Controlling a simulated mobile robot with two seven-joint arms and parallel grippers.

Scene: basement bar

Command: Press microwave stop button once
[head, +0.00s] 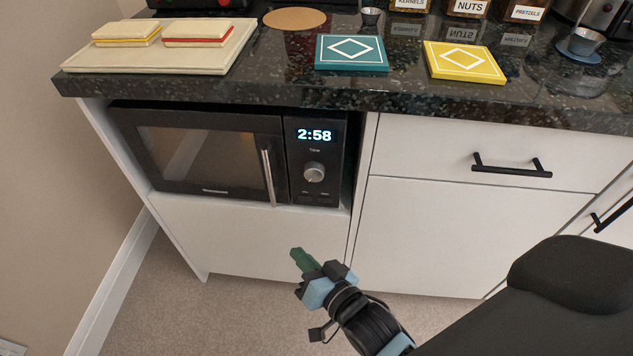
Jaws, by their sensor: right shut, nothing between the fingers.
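The black microwave (208,150) sits in an open niche under the counter, with its door shut. Its display (314,135) reads 2:58. A round silver knob (314,172) is below the display, and small dark buttons (318,195) lie along the bottom of the panel. Their labels are too small to read. My right gripper (303,259) is below and in front of the microwave, apart from it, near the lower white panel in the picture. Its green fingers are shut and empty. My left gripper is not in view.
The dark stone counter (280,95) overhangs the niche. On it are a board (85,59) with two sandwiches, a teal tile (351,52), a yellow tile (463,62) and jars. A drawer handle (512,171) sticks out at right. The space before the microwave is clear.

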